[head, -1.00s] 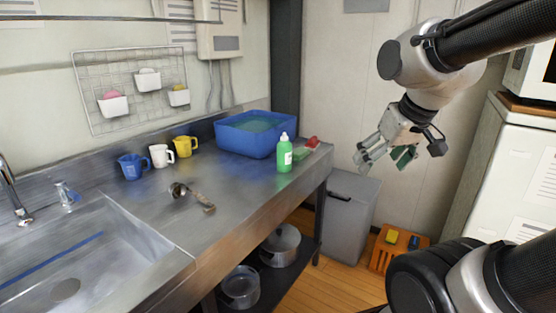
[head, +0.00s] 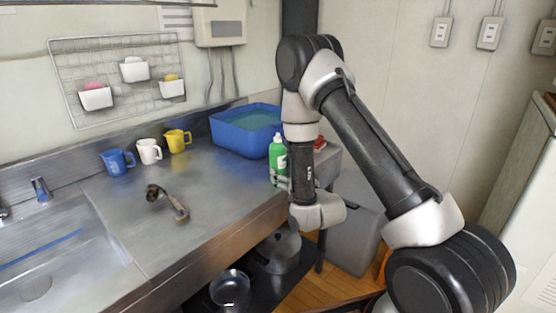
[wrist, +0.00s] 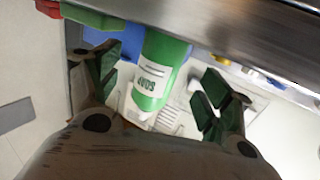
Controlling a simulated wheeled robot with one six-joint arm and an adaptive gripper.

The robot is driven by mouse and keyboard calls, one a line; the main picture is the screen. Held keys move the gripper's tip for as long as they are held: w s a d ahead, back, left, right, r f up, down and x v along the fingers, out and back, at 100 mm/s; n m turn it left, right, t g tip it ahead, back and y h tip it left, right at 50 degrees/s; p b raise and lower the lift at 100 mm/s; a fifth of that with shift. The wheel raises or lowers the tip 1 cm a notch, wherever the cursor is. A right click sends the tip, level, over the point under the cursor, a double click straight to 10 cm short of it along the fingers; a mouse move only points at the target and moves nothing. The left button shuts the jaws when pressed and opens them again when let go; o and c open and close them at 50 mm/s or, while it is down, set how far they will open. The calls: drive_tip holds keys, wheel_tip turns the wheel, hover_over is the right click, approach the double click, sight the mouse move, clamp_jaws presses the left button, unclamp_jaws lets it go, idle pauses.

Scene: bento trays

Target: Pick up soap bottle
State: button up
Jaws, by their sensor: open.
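The green soap bottle (head: 277,155) with a white cap stands upright on the steel counter (head: 215,185), near its right front edge. In the head view my arm partly covers it. In the wrist view the bottle (wrist: 161,68) shows its white label and appears between the two open fingers of my gripper (wrist: 165,90). The fingers have dark green pads, and neither visibly touches the bottle. In the head view my gripper is mostly hidden behind my wrist, beside the bottle.
A blue basin (head: 243,130) stands behind the bottle. A red item (head: 319,143) lies to its right. Blue, white and yellow mugs line the back of the counter, and a ladle (head: 168,202) lies in front. Pots sit on the lower shelf. A grey bin (head: 352,235) stands right of the counter.

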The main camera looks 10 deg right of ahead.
sight(278, 164)
drive_tip(key=shift+s+a+f, duration=0.1)
drive_tip(key=shift+a+f, duration=0.05)
drive_tip(key=shift+f, duration=0.2)
drive_tip(key=shift+w+a, duration=0.1)
drive_tip(key=shift+w, duration=0.15)
drive_tip(key=x, duration=0.7)
drive_tip(key=shift+r, duration=0.3)
drive_tip(key=c, duration=1.4)
